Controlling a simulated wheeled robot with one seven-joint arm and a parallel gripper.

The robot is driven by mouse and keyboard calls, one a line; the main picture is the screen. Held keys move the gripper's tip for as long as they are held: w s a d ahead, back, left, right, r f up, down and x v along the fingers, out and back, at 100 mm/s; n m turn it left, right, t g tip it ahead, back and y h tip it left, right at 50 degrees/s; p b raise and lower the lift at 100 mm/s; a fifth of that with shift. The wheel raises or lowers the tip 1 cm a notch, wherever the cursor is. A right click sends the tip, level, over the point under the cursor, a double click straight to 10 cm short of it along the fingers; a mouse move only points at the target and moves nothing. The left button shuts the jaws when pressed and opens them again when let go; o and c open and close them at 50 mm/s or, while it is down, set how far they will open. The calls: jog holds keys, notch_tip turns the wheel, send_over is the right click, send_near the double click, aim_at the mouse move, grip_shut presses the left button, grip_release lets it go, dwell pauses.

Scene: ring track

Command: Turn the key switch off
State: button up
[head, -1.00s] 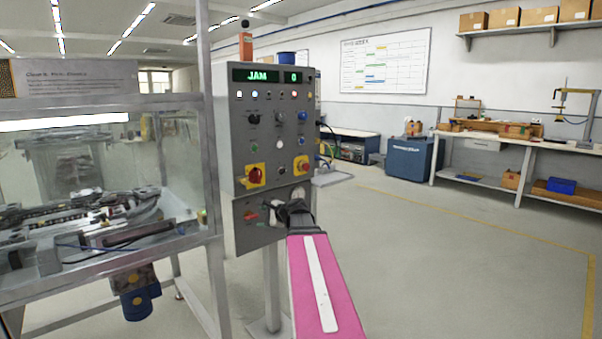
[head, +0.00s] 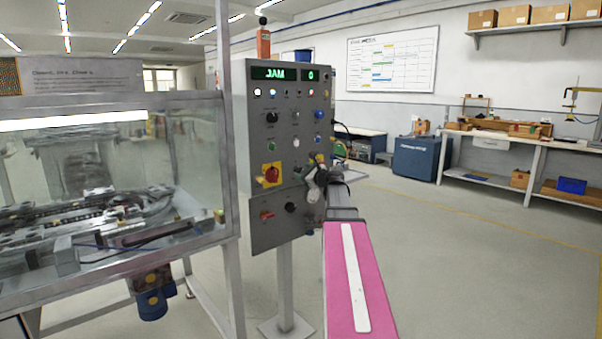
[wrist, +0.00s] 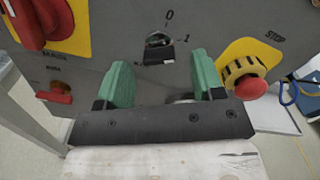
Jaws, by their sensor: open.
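The grey control panel (head: 248,150) stands on a post and its display reads JAM and 0. In the wrist view the key switch (wrist: 159,41) is a dark knob with a metal top, with the marks 0 above and 1 to its right. Its exact pointing is hard to tell. My gripper (wrist: 164,85) is open, its green fingers to either side and below the key switch, with nothing between them. In the head view the gripper (head: 312,185) is at the panel's lower right and hides the key switch there.
A red rotary switch on a yellow plate (head: 269,175) is left of my gripper. A red STOP button (wrist: 250,87) with a yellow guard is close to the right finger. A small red switch (wrist: 58,92) lies lower left. A glass-walled machine (head: 110,190) stands left; floor to the right is clear.

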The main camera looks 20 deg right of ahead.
aim_at(298, 170)
jog(key=shift+x, duration=1.25)
jog(key=c, duration=0.9)
jog(key=shift+c, duration=0.2)
jog(key=shift+n, duration=0.4)
jog(key=n, duration=0.5)
jog(key=shift+n, duration=0.3)
jog(key=n, duration=0.5)
jog(key=shift+n, duration=0.4)
